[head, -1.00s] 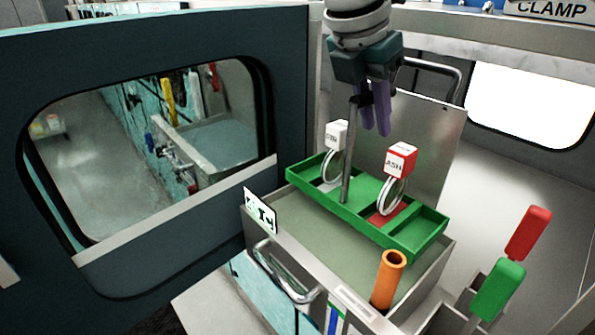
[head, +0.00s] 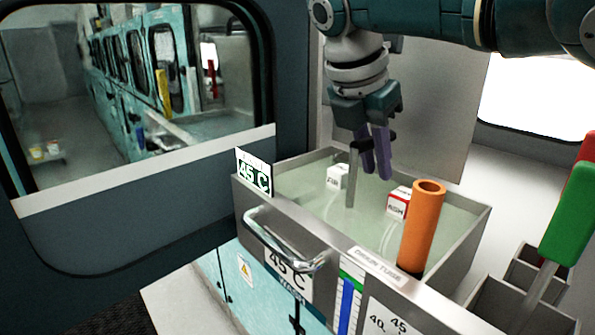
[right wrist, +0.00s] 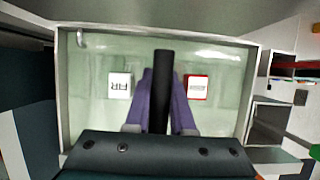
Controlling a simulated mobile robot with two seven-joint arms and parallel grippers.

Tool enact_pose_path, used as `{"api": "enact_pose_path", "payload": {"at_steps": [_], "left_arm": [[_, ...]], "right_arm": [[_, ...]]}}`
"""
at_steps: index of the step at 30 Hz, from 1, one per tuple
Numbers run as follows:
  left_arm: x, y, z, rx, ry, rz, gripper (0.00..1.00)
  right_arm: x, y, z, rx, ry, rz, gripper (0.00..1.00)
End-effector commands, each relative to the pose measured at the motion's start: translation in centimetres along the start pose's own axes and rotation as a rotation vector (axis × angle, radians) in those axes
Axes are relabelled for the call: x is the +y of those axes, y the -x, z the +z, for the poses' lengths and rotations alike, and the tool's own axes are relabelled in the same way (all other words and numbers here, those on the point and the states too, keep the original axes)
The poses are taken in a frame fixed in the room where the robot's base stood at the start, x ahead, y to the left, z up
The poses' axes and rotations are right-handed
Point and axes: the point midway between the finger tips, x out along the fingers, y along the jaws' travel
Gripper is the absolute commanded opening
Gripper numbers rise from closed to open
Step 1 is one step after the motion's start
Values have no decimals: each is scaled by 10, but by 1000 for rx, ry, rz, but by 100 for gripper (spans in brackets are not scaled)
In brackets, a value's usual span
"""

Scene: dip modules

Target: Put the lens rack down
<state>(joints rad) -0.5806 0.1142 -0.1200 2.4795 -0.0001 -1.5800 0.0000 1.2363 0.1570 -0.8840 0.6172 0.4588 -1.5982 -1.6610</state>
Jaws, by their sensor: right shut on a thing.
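My right gripper (head: 376,172) is shut on the dark upright handle (head: 351,183) of the lens rack, low over the square metal bath (head: 478,222). The handle goes down into the pale green liquid. The rack's green tray is hidden under the surface, so I cannot tell whether it touches the bottom. A white tag block (head: 337,177) and a red-edged tag block (head: 398,203) show at the liquid surface. In the right wrist view, the handle (right wrist: 161,85) stands between the purple fingers, with the white block (right wrist: 119,85) left and the red-edged block (right wrist: 196,88) right. My left gripper is out of view.
An orange tube (head: 421,225) stands at the bath's front right corner. A 45 C sign (head: 254,174) is on the left corner, and a metal rail (head: 282,243) runs along the front. Green (head: 567,222) and red handles stand at the right by grey bins (head: 525,285).

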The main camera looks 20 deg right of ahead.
Motion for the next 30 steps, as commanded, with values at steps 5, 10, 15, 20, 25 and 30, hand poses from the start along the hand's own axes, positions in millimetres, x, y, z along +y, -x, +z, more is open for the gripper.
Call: {"api": "enact_pose_path", "payload": {"at_steps": [5,10,15,20,25,30], "left_arm": [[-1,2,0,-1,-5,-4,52],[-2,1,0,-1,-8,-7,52],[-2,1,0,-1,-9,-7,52],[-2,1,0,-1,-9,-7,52],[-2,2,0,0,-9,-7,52],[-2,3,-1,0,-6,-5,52]], "right_arm": [[0,2,1,-1,0,2,0],[0,-1,0,0,1,0,25],[0,0,0,0,1,0,44],[0,0,0,0,1,0,52],[0,1,0,0,1,0,52],[1,19,1,0,3,4,52]]}}
